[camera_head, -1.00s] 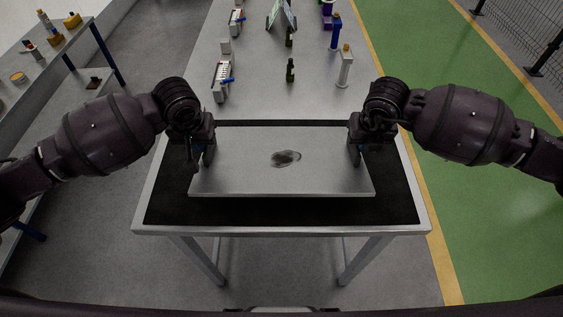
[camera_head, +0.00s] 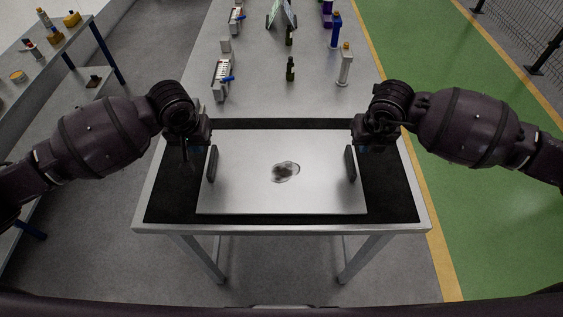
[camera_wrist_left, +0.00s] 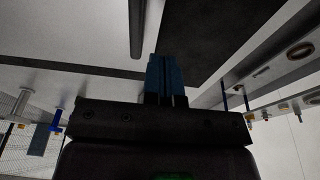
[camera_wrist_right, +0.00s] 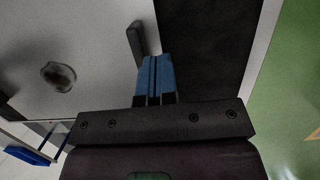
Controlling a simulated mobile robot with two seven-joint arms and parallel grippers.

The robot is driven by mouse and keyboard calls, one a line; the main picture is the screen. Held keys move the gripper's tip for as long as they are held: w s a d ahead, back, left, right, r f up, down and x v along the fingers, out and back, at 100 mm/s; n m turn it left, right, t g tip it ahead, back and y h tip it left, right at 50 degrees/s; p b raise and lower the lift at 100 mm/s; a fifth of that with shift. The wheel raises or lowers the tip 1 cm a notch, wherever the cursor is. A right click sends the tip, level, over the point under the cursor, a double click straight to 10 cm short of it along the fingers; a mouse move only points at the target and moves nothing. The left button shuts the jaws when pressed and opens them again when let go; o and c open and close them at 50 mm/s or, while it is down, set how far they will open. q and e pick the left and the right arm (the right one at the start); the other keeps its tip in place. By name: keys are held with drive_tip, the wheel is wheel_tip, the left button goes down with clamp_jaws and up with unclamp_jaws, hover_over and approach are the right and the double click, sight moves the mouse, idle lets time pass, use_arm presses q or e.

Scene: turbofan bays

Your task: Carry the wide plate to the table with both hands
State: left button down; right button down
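The wide plate (camera_head: 245,195) is flat and grey with a dark smudge. It appears to lie on the black top of the table (camera_head: 400,205), inside its edges. A dark upright handle (camera_head: 212,163) stands at the plate's left end and another (camera_head: 350,163) at its right end. My left gripper (camera_head: 190,150) is outside the left handle, apart from it; its blue fingers (camera_wrist_left: 167,80) are together and empty. My right gripper (camera_head: 370,145) is outside the right handle (camera_wrist_right: 136,42), apart from it; its blue fingers (camera_wrist_right: 155,80) are also together and empty.
Behind the table a long grey bench (camera_head: 270,95) carries a dark bottle (camera_head: 291,69), a white rack (camera_head: 220,78) and a white post (camera_head: 345,65). A shelf (camera_head: 55,55) with small items stands at the left. The green floor (camera_head: 480,220) at the right is clear.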

use_arm(q)
drive_tip(key=shift+a, duration=0.5)
use_arm(e)
drive_tip(key=shift+d, duration=0.55)
use_arm(q)
drive_tip(key=c, duration=1.4)
unclamp_jaws()
drive_tip(key=shift+a, duration=0.5)
use_arm(e)
drive_tip(key=shift+d+f, duration=0.1)
drive_tip(key=shift+d, duration=0.4)
drive_tip(key=c, duration=1.8)
unclamp_jaws()
use_arm(q)
drive_tip(key=shift+f, duration=0.1)
use_arm(e)
drive_tip(key=o, duration=0.4)
drive_tip(key=shift+r, duration=0.4)
use_arm(q)
drive_tip(key=v, duration=1.2)
use_arm(e)
drive_tip(key=v, duration=1.1)
